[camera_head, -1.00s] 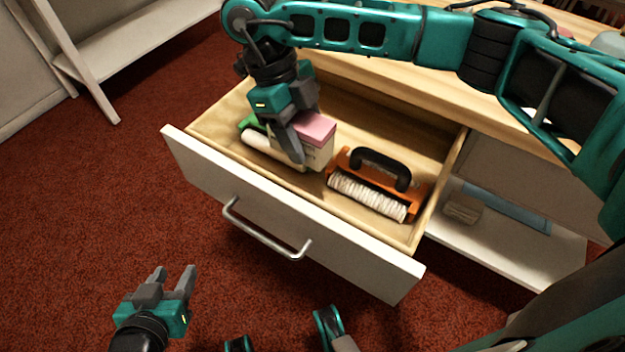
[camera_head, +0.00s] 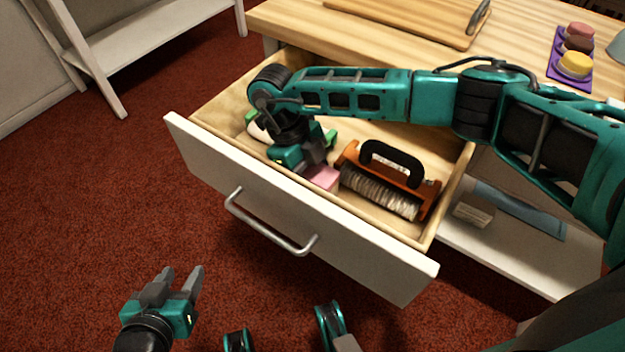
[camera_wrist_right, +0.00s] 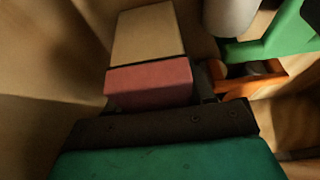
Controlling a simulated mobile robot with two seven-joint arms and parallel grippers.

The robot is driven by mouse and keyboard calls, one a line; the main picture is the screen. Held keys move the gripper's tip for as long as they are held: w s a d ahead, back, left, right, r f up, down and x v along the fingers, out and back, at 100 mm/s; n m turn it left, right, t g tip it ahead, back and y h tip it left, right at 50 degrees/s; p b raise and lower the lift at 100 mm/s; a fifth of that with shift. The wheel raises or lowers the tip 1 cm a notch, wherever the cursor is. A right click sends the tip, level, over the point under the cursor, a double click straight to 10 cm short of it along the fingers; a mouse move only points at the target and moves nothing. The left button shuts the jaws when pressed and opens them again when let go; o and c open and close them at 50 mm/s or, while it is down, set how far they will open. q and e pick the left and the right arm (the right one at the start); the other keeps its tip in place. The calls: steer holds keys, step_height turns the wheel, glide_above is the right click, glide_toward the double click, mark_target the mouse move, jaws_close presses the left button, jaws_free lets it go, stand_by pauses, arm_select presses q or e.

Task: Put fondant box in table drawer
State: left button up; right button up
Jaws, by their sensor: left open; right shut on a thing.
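The fondant box (camera_head: 322,178), pink at one end and cream along its side, is low inside the open table drawer (camera_head: 375,268), near its front wall. My right gripper (camera_head: 308,166) reaches down into the drawer and is shut on the box. Its fingertips are mostly hidden in the head view. In the right wrist view the box (camera_wrist_right: 148,84) shows at the jaws, with its cream part stretching away from me. My left gripper (camera_head: 183,284) is open and empty, outside the drawer at the lower left.
An orange tool with a black handle and bristles (camera_head: 388,180) lies right of the box in the drawer. A pale roller with green parts (camera_head: 257,127) lies to the left, partly hidden. The wooden tabletop (camera_head: 345,35) is behind, and a lower shelf (camera_head: 520,255) stands to the right.

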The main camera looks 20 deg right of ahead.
steer(key=o, duration=1)
steer(key=p+v, duration=0.2)
steer(key=v, duration=1)
steer(key=shift+r, duration=0.1)
